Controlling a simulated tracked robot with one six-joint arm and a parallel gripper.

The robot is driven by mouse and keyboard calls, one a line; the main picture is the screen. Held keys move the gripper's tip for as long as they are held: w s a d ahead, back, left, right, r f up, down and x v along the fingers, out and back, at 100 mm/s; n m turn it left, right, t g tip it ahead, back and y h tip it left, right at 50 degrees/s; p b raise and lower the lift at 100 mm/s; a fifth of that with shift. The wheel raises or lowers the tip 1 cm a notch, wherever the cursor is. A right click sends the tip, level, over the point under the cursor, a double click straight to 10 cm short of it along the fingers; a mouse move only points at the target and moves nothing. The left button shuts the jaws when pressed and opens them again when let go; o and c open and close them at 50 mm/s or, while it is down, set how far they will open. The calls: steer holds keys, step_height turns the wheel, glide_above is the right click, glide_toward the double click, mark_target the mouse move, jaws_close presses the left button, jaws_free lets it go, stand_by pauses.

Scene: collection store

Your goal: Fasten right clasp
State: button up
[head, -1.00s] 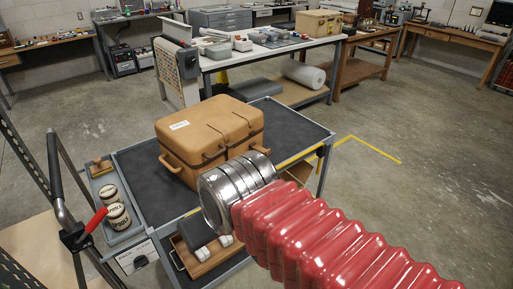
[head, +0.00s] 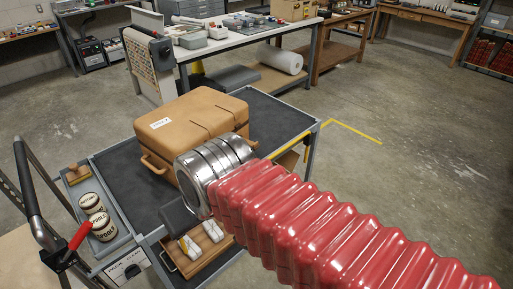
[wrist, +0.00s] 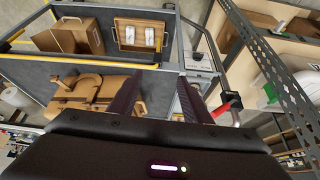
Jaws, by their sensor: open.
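A tan case (head: 205,108) with a white label and brown straps stands shut on the dark top of a cart (head: 262,116). My arm's metal cuff and red ribbed sleeve cover its right front corner in the head view, so the right clasp is hidden there. In the wrist view the case (wrist: 88,92) lies left of my gripper (wrist: 162,84). My gripper's two dark fingers are apart and nothing shows between them. The left finger overlaps the edge of the case; I cannot tell whether it touches. The clasps are too small to make out.
A side tray holds two labelled jars (head: 104,229) and a brush (head: 76,174). A wooden tray (head: 203,250) with white items sits on the lower shelf. A dark handle with a red lever (head: 78,238) stands at left. The floor at right is open.

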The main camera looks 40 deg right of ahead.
steer(key=f+m+g+y, duration=0.1)
steer(key=m, duration=0.1)
steer(key=w+d+f+m+g+y, duration=0.1)
steer(key=f, duration=0.1)
steer(key=w+f+m, duration=0.1)
steer(key=m, duration=0.1)
steer(key=shift+d+f+m+g+y, duration=0.2)
steer(key=shift+m+g+y, duration=0.1)
steer(key=shift+g+y, duration=0.1)
steer(key=w+d+f+m+y, duration=0.2)
steer(key=w+m+y, duration=0.1)
steer(key=m, duration=0.1)
steer(key=m+t+h, duration=0.3)
steer(key=m+t, duration=1.2)
steer(key=m, duration=0.9)
glide_toward(258, 147)
steer(key=s+d, duration=0.1)
steer(key=s, duration=0.3)
steer(key=shift+w, duration=0.2)
steer(key=w+a, duration=0.1)
steer(key=w, duration=0.8)
steer(key=w+a, duration=0.1)
steer(key=w, duration=0.3)
steer(key=shift+w+a, duration=0.3)
